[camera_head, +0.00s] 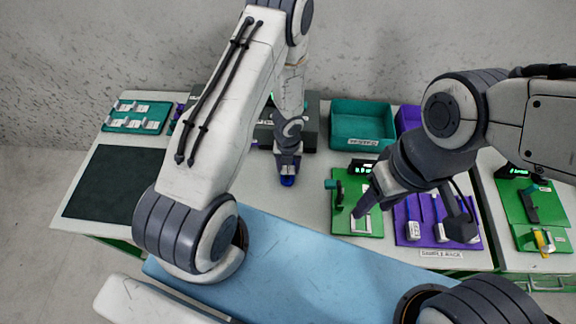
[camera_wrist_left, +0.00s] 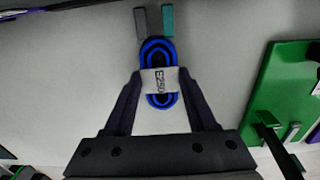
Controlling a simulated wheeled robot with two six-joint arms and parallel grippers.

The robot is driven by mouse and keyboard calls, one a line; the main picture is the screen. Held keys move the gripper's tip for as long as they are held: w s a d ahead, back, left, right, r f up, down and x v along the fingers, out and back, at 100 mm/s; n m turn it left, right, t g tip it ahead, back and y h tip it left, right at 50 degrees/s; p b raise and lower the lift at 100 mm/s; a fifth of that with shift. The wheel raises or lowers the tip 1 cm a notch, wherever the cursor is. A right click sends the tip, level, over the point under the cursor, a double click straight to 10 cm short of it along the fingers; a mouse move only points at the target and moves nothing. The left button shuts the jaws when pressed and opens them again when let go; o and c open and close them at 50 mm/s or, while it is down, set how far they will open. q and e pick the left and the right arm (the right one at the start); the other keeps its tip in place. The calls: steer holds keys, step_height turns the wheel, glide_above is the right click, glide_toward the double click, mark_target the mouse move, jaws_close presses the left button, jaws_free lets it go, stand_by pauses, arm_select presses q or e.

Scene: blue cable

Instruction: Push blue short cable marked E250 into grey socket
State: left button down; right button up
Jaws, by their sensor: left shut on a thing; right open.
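The blue short cable (camera_head: 288,182) is coiled, with a pale band marked E250 (camera_wrist_left: 159,80) around it. In the left wrist view, one grey end (camera_wrist_left: 140,22) and one teal end (camera_wrist_left: 167,20) stick out at the far side. My left gripper (camera_head: 287,165) is shut on the cable at its band, near the middle of the white table. My right gripper (camera_head: 364,207) is open and empty over the green board (camera_head: 373,233), by a pale fixture on it. I cannot make out which part is the grey socket; my right gripper hides part of the board.
A purple sample rack (camera_head: 403,230) stands right of the green board. A teal bin (camera_head: 362,121) is behind it. A dark mat (camera_head: 115,181) and a teal card tray (camera_head: 137,117) lie at the left. The white table is bare between cable and board.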

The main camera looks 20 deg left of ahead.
arm_select(q)
steer(key=shift+w+a+p, duration=0.25)
steer(key=shift+w+p, duration=0.4)
steer(key=shift+p, duration=1.45)
steer(key=shift+c, duration=0.7)
jaws_free()
step_height(320, 180, up, 8)
steer(key=p, duration=0.8)
steer(key=shift+w, duration=0.15)
